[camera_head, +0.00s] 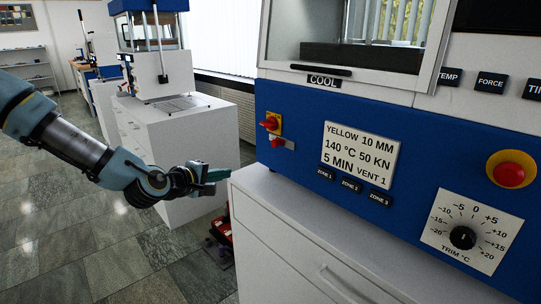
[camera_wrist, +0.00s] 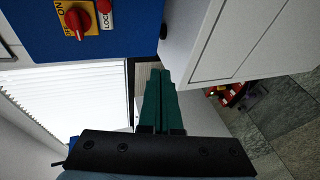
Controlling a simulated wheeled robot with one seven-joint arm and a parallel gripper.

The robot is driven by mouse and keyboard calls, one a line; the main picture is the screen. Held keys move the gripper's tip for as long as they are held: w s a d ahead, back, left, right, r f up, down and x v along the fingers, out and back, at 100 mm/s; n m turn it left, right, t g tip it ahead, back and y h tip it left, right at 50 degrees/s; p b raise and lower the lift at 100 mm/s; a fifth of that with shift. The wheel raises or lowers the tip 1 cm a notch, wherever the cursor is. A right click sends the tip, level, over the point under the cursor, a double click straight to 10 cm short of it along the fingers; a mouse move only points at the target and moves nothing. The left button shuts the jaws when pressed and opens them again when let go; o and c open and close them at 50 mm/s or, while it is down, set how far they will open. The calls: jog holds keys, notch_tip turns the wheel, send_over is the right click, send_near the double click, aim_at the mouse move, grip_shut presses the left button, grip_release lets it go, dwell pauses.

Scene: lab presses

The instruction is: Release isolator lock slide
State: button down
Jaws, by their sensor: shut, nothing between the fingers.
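The isolator is a red rotary knob (camera_head: 271,123) on a yellow plate, at the left end of the blue press front. Right below it is the small lock slide (camera_head: 278,142) with a red part on a pale plate. In the wrist view the knob (camera_wrist: 77,20) is at the upper left with "ON" lettering beside it. The red lock slide (camera_wrist: 104,7), lettered "LOCK", is partly cut off by the top edge. My gripper (camera_head: 222,174) has green fingers, shut and empty, left of and below the slide, apart from it. The fingers also show in the wrist view (camera_wrist: 160,76).
The white cabinet (camera_head: 320,262) under the press has its top edge close to my fingertips. A red emergency button (camera_head: 509,173) and a trim dial (camera_head: 462,237) are farther right. Another press on a white cabinet (camera_head: 170,135) stands behind my gripper. A red object (camera_head: 222,228) lies low beside the cabinet.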

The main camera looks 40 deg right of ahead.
jog(key=d+r+n+t+h, duration=0.1)
jog(key=d+r+n+h, duration=0.2)
jog(key=d+r, duration=0.1)
jog(key=shift+s+d+r+t+b, duration=0.25)
jog(key=shift+s+t+b, duration=0.05)
jog(key=shift+s+b, duration=0.15)
jog(key=shift+d, duration=0.1)
jog(key=p, duration=0.2)
send_near(270, 139)
jog(key=w+d, duration=0.2)
jog(key=w+d+f, duration=0.1)
jog(key=w+d, duration=0.1)
jog(key=shift+d+f, duration=0.1)
jog(key=shift+d, duration=0.25)
jog(key=shift+s+r+p, duration=0.15)
jog(key=shift+s+p, duration=0.2)
jog(key=shift+s, duration=0.2)
jog(key=shift+s+r+p, duration=0.15)
jog(key=shift+s+p, duration=0.2)
jog(key=shift+s, duration=1.1)
